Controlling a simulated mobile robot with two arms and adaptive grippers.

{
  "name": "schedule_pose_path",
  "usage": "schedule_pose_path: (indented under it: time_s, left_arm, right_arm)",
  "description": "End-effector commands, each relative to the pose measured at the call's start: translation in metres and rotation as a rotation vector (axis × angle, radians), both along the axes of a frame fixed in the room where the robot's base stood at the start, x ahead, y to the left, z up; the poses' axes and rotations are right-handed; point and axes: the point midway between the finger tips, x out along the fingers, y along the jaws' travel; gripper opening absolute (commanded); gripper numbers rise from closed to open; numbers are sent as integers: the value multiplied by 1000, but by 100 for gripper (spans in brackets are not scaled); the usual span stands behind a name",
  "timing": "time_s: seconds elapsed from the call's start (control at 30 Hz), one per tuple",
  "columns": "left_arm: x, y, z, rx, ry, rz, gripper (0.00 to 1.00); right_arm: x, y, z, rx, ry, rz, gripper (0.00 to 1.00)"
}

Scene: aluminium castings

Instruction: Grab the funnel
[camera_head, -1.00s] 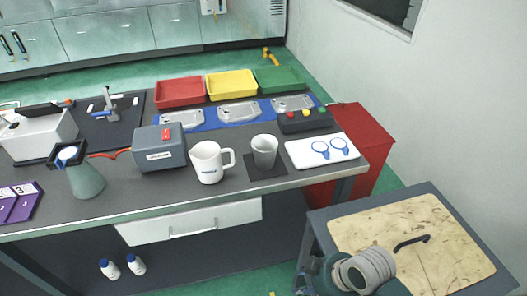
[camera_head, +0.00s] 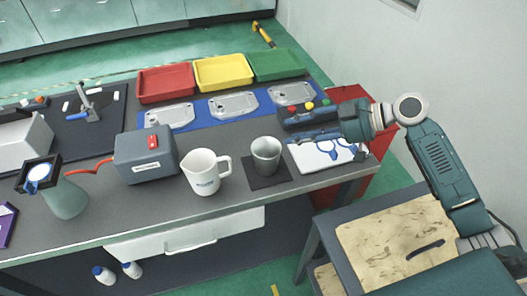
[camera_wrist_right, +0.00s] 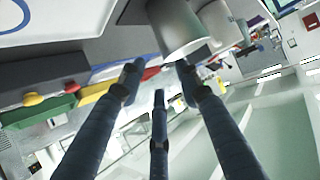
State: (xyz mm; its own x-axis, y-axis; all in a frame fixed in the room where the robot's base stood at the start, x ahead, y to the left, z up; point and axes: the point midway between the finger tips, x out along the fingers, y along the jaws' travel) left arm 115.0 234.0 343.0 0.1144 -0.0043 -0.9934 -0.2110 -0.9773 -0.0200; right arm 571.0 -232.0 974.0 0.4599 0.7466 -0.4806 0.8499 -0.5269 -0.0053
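No funnel is plain to see. A grey-green cone-shaped vessel (camera_head: 66,199) stands at the left of the bench, with a black square frame (camera_head: 38,175) holding a blue-and-white round part at its top. I cannot tell whether either is the funnel. A grey tapered cup (camera_head: 266,156) stands upright on a dark square mat. It also shows in the right wrist view (camera_wrist_right: 180,30). My right gripper (camera_head: 296,138) is right of the cup, above the white board, pointing left. In the right wrist view its three fingers (camera_wrist_right: 158,82) are spread and empty. My left gripper is out of view.
A white jug (camera_head: 203,172) stands left of the cup. A white board (camera_head: 305,158) with blue rings lies under my right gripper. A button box (camera_head: 308,112) is just behind it. Red (camera_head: 165,84), yellow and green trays line the back.

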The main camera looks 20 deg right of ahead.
Motion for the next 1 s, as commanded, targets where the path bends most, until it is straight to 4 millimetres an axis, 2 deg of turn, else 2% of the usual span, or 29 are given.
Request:
schedule_pose_path:
  time_s: [0.1, 0.3, 0.37, 0.47, 0.6, 0.77, 0.93, 1.0]
  left_arm:
    - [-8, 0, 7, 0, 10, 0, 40]
    - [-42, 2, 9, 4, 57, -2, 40]
    - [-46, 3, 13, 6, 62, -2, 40]
    - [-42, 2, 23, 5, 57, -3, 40]
    - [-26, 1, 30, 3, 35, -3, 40]
    - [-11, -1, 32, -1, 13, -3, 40]
    - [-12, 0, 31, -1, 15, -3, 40]
    - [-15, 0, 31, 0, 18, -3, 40]
  right_arm:
    - [8, 15, -7, 4, 2, 1, 34]
    - [15, 28, -15, 1, 2, 1, 34]
    - [16, 33, -17, 1, 2, 1, 34]
    - [20, 47, -22, 3, 3, 2, 34]
    - [29, 62, -34, 2, 2, -1, 34]
    - [32, 68, -40, -1, 2, 0, 34]
    - [32, 68, -41, -1, 2, 0, 34]
    - [32, 68, -41, -1, 2, 0, 22]
